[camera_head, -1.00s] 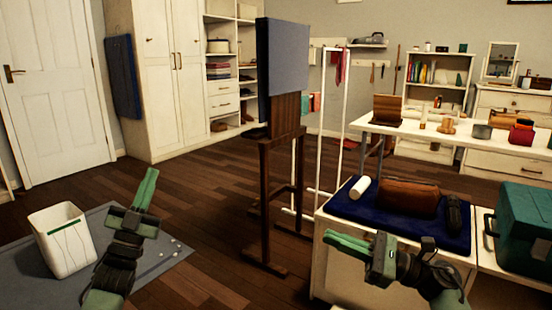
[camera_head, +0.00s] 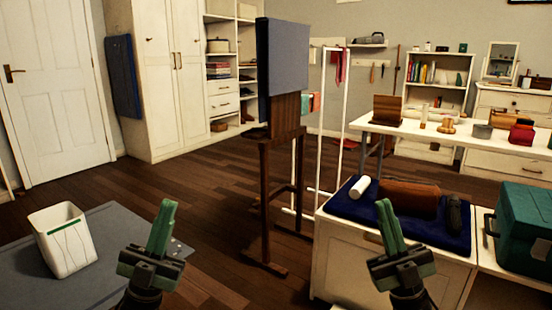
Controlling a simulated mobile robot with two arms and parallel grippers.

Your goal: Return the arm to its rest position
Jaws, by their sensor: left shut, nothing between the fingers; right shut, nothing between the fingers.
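My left gripper (camera_head: 163,228) is at the lower left-centre, pointing up, with its green fingers shut and empty. It is in front of the grey mat and the wooden floor, touching nothing that I can see. My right gripper (camera_head: 389,224) is at the lower right-centre, also pointing up, shut and empty. It shows in front of the white cabinet (camera_head: 338,262) and overlaps the edge of the dark blue cloth (camera_head: 352,207) in the picture. The gap between it and the cloth cannot be told. Both forearms run out of the bottom edge.
A white bin (camera_head: 64,243) stands on the grey mat (camera_head: 30,285). A wooden stand (camera_head: 264,200) with a panel is in the middle. A white roll (camera_head: 360,188) and a brown roll (camera_head: 409,198) lie on the cloth, beside a green box (camera_head: 522,235).

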